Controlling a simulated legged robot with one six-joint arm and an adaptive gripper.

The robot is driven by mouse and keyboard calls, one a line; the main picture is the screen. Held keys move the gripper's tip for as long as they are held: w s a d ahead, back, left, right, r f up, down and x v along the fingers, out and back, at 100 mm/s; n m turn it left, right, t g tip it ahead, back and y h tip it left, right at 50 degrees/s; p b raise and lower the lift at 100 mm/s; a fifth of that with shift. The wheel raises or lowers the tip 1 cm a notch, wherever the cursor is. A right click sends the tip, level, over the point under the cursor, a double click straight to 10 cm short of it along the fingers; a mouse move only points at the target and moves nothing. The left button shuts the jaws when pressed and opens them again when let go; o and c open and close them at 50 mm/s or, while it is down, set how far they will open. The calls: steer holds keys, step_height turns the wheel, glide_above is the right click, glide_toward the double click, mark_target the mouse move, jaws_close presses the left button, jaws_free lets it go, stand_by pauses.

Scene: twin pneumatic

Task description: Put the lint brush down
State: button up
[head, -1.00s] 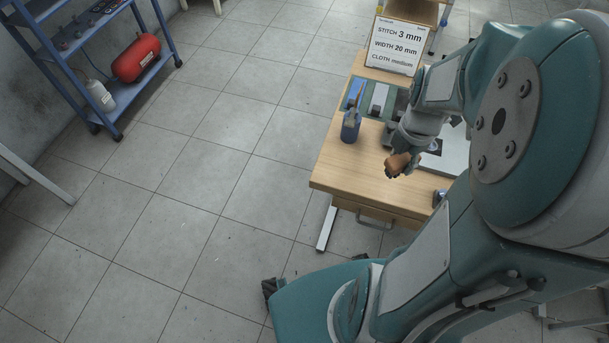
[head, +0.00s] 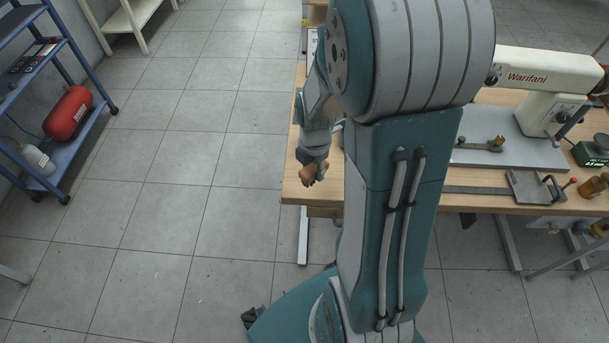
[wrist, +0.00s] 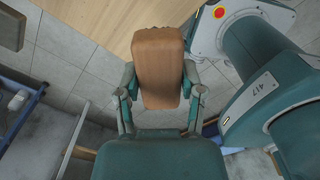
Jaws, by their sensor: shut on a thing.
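The lint brush shows as a brown, wood-coloured block (wrist: 158,60) in the wrist view. My gripper (wrist: 160,88) is shut on it, with one finger along each side. In the head view the brown end of the brush (head: 309,172) sticks out from my gripper (head: 312,163). It is near the left end of the wooden table (head: 293,188). In the wrist view the brush overlaps the table edge, with floor tiles in view beside it. Whether it touches the table cannot be told. My arm hides part of the tabletop.
A sewing machine (head: 545,75) marked Warifani stands at the right of the table. A metal slide plate (head: 527,187) lies in front of it. A blue shelf rack (head: 85,135) with a red tank (head: 68,112) stands at the left. The floor between is clear.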

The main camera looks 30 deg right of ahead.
mark_target(309, 168)
steer(key=shift+w+f, duration=0.9)
steer(key=shift+f, duration=0.25)
steer(key=shift+w+d+f, duration=0.25)
steer(key=shift+w+f, duration=0.15)
steer(key=shift+f, duration=0.15)
step_height(309, 168, down, 2)
steer(key=shift+f, duration=0.2)
steer(key=shift+a+f, duration=0.2)
steer(key=shift+f, duration=0.1)
steer(key=shift+w+a, duration=0.1)
steer(key=shift+a, duration=0.1)
steer(key=shift+f, duration=0.15)
steer(key=o, duration=1)
steer(key=shift+d, duration=0.3)
steer(key=shift+a, duration=0.15)
